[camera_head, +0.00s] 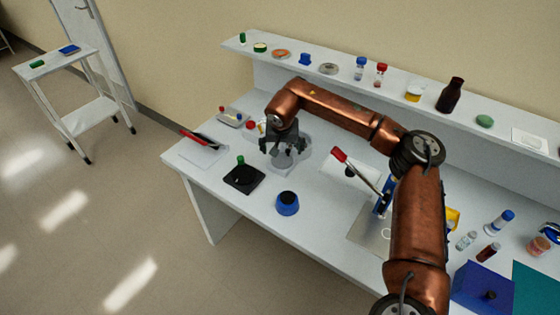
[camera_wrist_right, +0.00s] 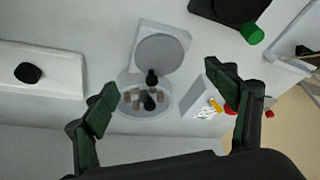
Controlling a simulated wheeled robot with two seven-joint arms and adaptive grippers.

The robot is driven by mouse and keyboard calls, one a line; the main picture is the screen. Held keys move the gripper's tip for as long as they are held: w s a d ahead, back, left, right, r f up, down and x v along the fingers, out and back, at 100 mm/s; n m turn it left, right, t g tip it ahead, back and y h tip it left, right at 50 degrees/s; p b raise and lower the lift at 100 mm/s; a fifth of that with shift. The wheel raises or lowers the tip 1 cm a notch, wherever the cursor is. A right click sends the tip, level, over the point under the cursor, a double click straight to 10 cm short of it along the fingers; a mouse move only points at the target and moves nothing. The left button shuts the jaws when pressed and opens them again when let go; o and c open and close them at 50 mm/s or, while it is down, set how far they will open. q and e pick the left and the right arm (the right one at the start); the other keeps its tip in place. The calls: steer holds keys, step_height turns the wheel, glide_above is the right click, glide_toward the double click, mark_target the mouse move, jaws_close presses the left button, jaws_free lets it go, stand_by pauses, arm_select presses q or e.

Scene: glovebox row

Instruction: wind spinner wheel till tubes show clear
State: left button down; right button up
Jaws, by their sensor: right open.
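The spinner (camera_head: 304,157) is a pale grey device on the bench, partly hidden behind my right gripper in the head view. In the right wrist view its round bowl (camera_wrist_right: 163,109) holds several small brownish tubes (camera_wrist_right: 128,97) around a dark hub. A dark knob (camera_wrist_right: 152,78) shows at the bowl's edge, beside a grey disc (camera_wrist_right: 160,53) on a pale square part. My right gripper (camera_head: 284,152) is open and empty above the spinner, its fingers either side of it in the wrist view (camera_wrist_right: 162,84). Contact is not visible. My left gripper is out of view.
A black block with a green-capped piece (camera_head: 242,178) and a blue round pot (camera_head: 287,203) stand in front of the spinner. A red-handled lever press (camera_head: 356,168) stands to the right. A shelf (camera_head: 300,68) with bottles runs behind. The front left bench edge is clear.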

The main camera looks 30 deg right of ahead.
mark_target(282, 160)
steer(key=b+x, duration=0.1)
steer(key=x, duration=0.6)
steer(key=shift+w+d+f, duration=0.15)
steer(key=shift+f, duration=0.15)
steer(key=c, duration=1.2)
